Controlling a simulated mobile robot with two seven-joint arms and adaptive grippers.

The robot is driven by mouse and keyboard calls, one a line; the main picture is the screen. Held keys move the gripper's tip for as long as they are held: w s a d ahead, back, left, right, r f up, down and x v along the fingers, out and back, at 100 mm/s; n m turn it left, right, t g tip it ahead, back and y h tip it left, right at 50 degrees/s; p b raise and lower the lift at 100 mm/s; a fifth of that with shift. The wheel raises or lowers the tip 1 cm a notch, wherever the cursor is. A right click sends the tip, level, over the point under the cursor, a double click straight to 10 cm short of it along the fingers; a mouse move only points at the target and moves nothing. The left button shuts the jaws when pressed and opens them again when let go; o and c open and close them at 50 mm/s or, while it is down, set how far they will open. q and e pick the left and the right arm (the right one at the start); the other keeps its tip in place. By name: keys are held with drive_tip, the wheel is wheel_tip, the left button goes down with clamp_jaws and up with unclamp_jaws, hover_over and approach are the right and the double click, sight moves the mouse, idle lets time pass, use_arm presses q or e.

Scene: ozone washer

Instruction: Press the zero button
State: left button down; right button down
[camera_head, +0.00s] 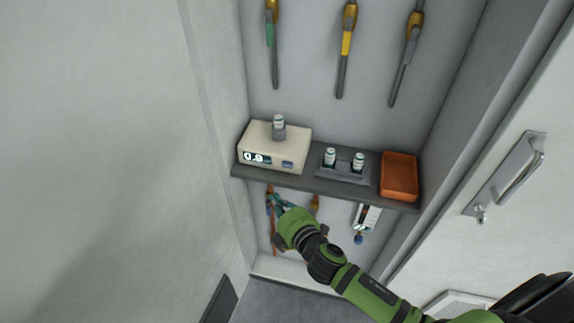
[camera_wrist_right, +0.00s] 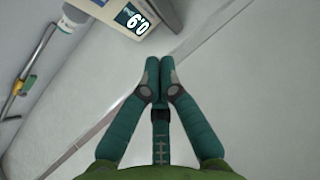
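A beige box-shaped meter (camera_head: 278,145) stands at the left end of a grey shelf. A lit display (camera_head: 257,158) is on the left of its front, and a small blue button-like patch (camera_head: 287,164) is on the right. I cannot read a zero label. The display also shows upside down in the right wrist view (camera_wrist_right: 134,20), and its reading looks like 0.9. My right gripper (camera_head: 277,203) is below the shelf's front edge, apart from the meter. In the right wrist view its teal fingers (camera_wrist_right: 158,75) are together with nothing between them. My left gripper is not in view.
A white-capped vial (camera_head: 278,122) stands on top of the meter. A grey holder (camera_head: 343,174) with two vials and an orange tray (camera_head: 399,176) share the shelf (camera_head: 310,184). Tools hang above and below. A door with a handle (camera_head: 510,172) is at right.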

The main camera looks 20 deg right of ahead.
sight(287, 165)
drive_tip(key=shift+w+d, duration=0.8)
drive_tip(key=shift+w, duration=0.4)
drive_tip(key=shift+w+d, duration=0.8)
drive_tip(key=shift+w, duration=0.35)
drive_tip(key=shift+w+d, duration=0.8)
drive_tip(key=shift+w, duration=0.4)
drive_tip(key=shift+w+d, duration=0.1)
drive_tip(key=shift+w+d, duration=0.15)
drive_tip(key=shift+w, duration=0.1)
drive_tip(key=shift+w+d, duration=0.2)
drive_tip(key=shift+w, duration=0.1)
drive_tip(key=shift+s, duration=0.1)
drive_tip(key=shift+s+a, duration=0.45)
drive_tip(key=shift+s, duration=0.1)
